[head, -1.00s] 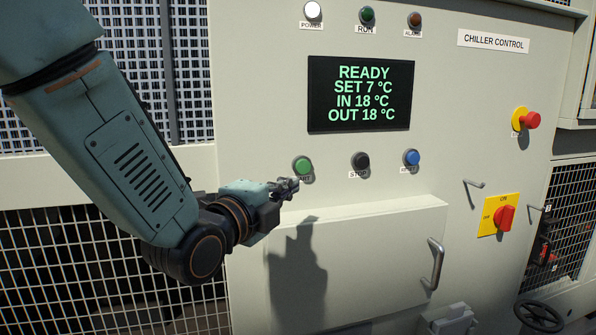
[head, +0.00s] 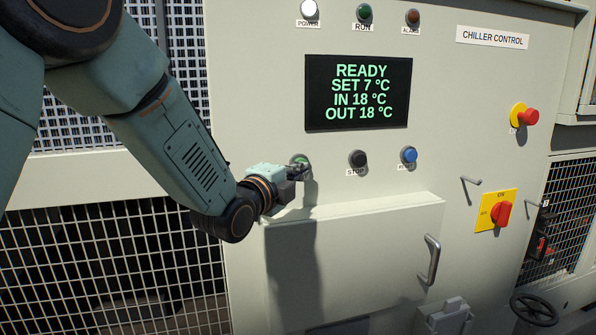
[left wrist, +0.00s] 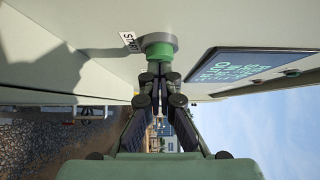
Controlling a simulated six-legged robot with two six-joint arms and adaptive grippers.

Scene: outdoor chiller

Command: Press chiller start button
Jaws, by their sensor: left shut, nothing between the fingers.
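The green start button (head: 299,159) sits on the panel below the display and is mostly covered by my left gripper (head: 302,172) in the head view. In the left wrist view the green button (left wrist: 158,51) stands out of its grey collar beside a START label (left wrist: 129,41). My left gripper (left wrist: 160,73) is shut and empty, its fingertips right at the button's face; I cannot tell whether they touch it. The display (head: 358,92) reads READY, SET 7 °C, IN 18 °C, OUT 18 °C. The right gripper is not in view.
A black stop button (head: 357,158) and a blue button (head: 408,155) are to the right. A red emergency knob (head: 530,117) and a red rotary switch (head: 502,212) are farther right. A box with a handle (head: 350,245) juts out below. The white power lamp (head: 310,8) looks lit.

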